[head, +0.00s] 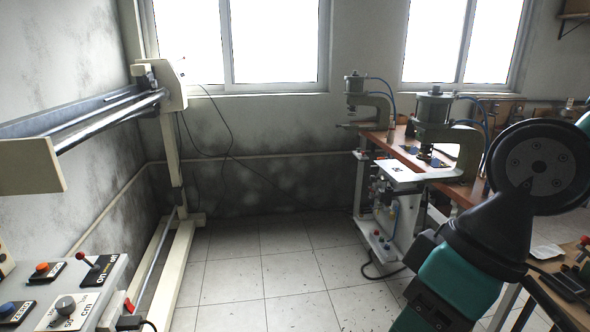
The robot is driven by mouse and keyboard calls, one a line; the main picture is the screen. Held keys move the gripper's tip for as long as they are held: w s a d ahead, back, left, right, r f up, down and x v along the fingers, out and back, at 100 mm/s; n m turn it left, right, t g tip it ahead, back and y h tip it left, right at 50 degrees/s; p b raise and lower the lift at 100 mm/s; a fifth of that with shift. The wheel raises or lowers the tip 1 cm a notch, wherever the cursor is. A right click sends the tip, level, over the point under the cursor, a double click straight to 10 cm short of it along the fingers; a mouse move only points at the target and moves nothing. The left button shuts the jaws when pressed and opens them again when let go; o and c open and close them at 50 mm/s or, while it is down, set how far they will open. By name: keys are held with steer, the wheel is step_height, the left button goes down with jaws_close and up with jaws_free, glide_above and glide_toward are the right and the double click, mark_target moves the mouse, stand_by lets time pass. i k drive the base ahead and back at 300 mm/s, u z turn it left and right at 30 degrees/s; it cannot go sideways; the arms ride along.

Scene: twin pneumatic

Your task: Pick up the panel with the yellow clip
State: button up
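I cannot make out a panel with a yellow clip in the head view. My green and black arm fills the right side and covers part of the wooden bench behind it. My gripper's fingertips do not show, so I cannot see what they hold or whether they are open.
A control panel (98,296) with knobs and a red-tipped lever is at lower left. A beige frame with rollers (107,119) stands along the left wall. Two pneumatic presses (436,109) (356,86) stand at a wooden bench on the right. The tiled floor (283,270) between is clear.

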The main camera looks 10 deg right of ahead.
mark_target(412, 149)
steer(key=u, duration=0.3)
steer(key=i, duration=2.05)
steer(key=u, duration=0.15)
steer(key=i, duration=2.05)
steer(key=z, duration=0.5)
steer(key=i, duration=1.1)
steer(key=z, duration=1.75)
steer(key=i, duration=0.95)
steer(key=z, duration=0.95)
steer(key=i, duration=0.25)
steer(key=z, duration=0.1)
